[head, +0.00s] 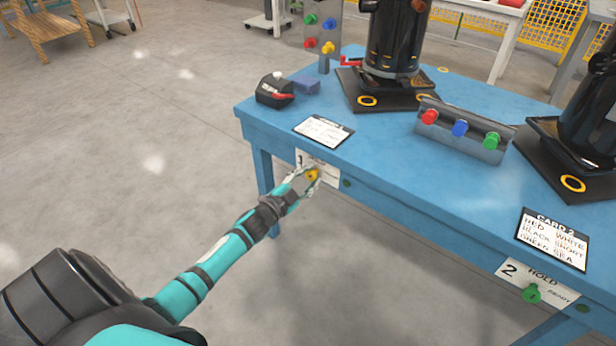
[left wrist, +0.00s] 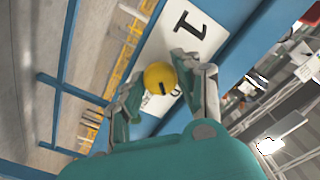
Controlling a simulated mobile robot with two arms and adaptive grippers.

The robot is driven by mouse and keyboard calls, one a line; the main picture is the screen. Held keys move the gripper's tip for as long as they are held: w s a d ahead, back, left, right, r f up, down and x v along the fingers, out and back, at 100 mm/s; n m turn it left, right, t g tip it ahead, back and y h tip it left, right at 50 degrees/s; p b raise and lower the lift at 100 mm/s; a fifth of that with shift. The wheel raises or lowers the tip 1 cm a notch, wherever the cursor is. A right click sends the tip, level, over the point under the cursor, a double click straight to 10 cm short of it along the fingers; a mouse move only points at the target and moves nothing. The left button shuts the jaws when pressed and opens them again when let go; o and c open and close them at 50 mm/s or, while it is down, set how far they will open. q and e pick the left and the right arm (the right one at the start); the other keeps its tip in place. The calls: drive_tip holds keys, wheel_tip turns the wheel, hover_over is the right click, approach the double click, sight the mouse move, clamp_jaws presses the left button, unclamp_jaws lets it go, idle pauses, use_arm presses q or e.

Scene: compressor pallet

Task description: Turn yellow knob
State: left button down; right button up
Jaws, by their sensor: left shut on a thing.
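The yellow knob (head: 312,174) sits on a white plate marked "1" (head: 330,177) on the front edge of the blue table. Part of the plate's lettering is hidden by the gripper. My right gripper is not in view.
The blue table (head: 400,170) holds a panel with red, blue and green knobs (head: 459,128), black machines (head: 392,45), a black box (head: 275,90) and cards. A plate marked "2" with a green knob (head: 531,294) is at the right.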

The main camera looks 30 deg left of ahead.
use_arm(q)
drive_tip(key=m, duration=0.4)
drive_tip(key=shift+m, duration=0.4)
drive_tip(key=shift+m+b, duration=0.45)
drive_tip(key=shift+m, duration=1.85)
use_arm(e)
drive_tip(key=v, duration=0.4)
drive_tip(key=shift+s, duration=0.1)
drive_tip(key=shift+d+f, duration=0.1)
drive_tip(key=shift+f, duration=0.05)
use_arm(q)
drive_tip(key=c, duration=0.9)
unclamp_jaws()
drive_tip(key=shift+c, duration=0.2)
drive_tip(key=shift+o, duration=0.2)
